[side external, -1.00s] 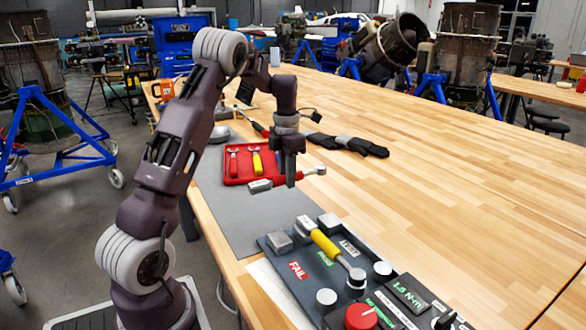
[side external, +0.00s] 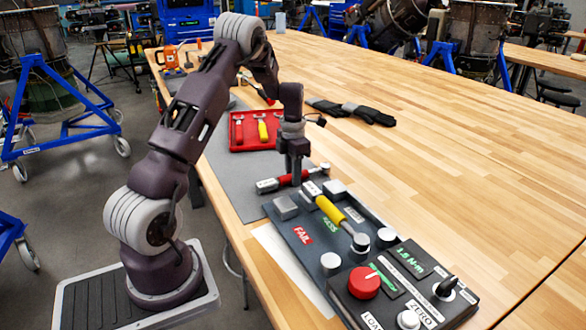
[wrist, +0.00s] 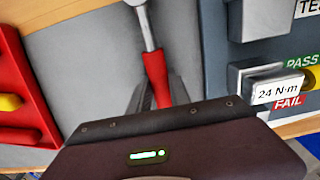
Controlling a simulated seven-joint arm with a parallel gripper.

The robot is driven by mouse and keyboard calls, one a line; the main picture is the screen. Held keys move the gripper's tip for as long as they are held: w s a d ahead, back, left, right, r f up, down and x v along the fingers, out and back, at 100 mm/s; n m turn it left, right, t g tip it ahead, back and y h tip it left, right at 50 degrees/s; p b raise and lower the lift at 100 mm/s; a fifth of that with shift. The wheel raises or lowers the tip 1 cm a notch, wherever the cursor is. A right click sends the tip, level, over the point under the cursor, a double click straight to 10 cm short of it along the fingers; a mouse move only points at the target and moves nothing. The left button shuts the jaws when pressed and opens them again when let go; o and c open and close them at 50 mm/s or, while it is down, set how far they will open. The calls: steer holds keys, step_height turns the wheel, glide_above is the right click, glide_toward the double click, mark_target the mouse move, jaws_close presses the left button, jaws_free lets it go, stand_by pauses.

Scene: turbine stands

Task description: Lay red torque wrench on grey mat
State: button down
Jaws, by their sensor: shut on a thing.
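The red torque wrench (side external: 284,180) has a grey handle end at the left and a metal head at the right. My gripper (side external: 296,182) points down and is shut around its red middle. In the wrist view the wrench's red part (wrist: 155,68) sits between my gripper's fingers (wrist: 158,95), with the metal shaft and head beyond. The grey mat (side external: 235,192) lies along the table's left edge. It also fills the middle of the wrist view (wrist: 85,65). The wrench is over or on the mat beside the test board; any gap beneath it cannot be told.
A red tray (side external: 250,130) with a red and a yellow tool lies at the mat's far part. The dark test board (side external: 285,225) with a yellow wrench (side external: 330,208) is close on the near side. Black gloves (side external: 365,114) lie farther back. The wooden table's right is clear.

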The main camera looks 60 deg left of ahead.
steer(key=shift+f, duration=0.15)
steer(key=c, duration=1.2)
jaws_free()
steer(key=shift+c, duration=1.2)
steer(key=shift+o, duration=0.6)
steer(key=o, duration=0.4)
steer(key=shift+r, duration=0.45)
steer(key=shift+c, duration=0.2)
steer(key=shift+r, duration=3.1)
